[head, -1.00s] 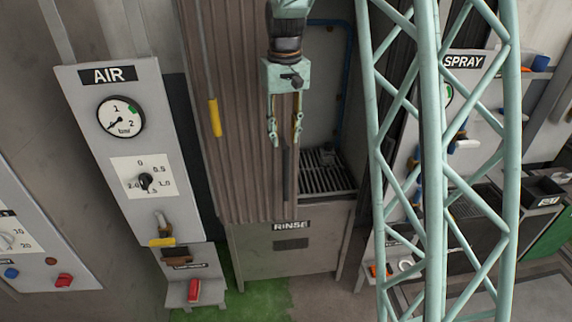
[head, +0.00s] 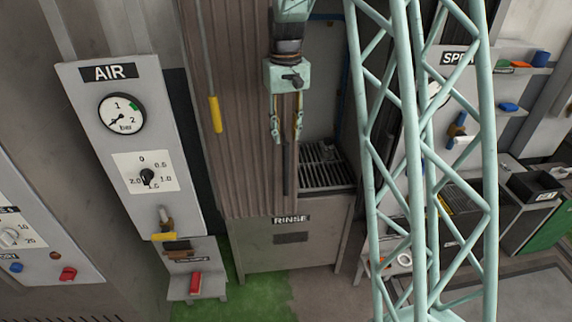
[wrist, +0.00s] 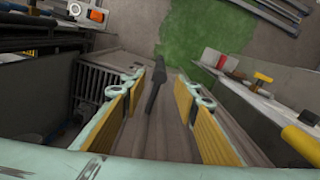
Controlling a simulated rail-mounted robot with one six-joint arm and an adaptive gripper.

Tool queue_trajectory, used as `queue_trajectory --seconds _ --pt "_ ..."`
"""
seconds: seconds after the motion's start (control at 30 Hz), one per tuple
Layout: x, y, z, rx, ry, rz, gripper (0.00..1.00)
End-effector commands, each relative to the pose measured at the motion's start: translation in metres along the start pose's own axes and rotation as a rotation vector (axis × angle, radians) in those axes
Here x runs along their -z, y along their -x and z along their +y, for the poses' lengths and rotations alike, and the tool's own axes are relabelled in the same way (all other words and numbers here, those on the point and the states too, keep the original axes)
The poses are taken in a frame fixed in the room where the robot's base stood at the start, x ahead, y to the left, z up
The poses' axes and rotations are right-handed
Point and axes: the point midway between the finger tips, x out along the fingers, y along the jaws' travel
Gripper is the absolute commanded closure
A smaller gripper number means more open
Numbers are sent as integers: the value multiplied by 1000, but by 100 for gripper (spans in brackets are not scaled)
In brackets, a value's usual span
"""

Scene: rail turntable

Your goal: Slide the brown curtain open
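The brown pleated curtain (head: 240,130) hangs over the left part of the rinse booth; the right part is uncovered. A dark upright bar (head: 288,168), which looks like the curtain's handle, runs down near its right edge. My gripper (head: 287,132) points down in front of that edge, at the bar's upper part. In the wrist view, my gripper (wrist: 161,90) has its yellow-padded fingers spread, with the dark bar (wrist: 157,85) between them and a gap on both sides. The curtain (wrist: 165,138) also shows between and below the fingers.
A yellow grip (head: 215,115) hangs on a rod left of the gripper. The AIR panel (head: 125,140) stands further left. A grated basin (head: 325,165) is behind the opening. My lattice column stands to the right, before the SPRAY panel (head: 462,90).

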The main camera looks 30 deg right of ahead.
Motion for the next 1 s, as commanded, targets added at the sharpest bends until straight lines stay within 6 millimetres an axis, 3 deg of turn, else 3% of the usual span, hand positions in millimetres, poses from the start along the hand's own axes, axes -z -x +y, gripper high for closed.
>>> queue_trajectory --seconds 1.0 --pt "0 -112 0 0 0 -1 72"
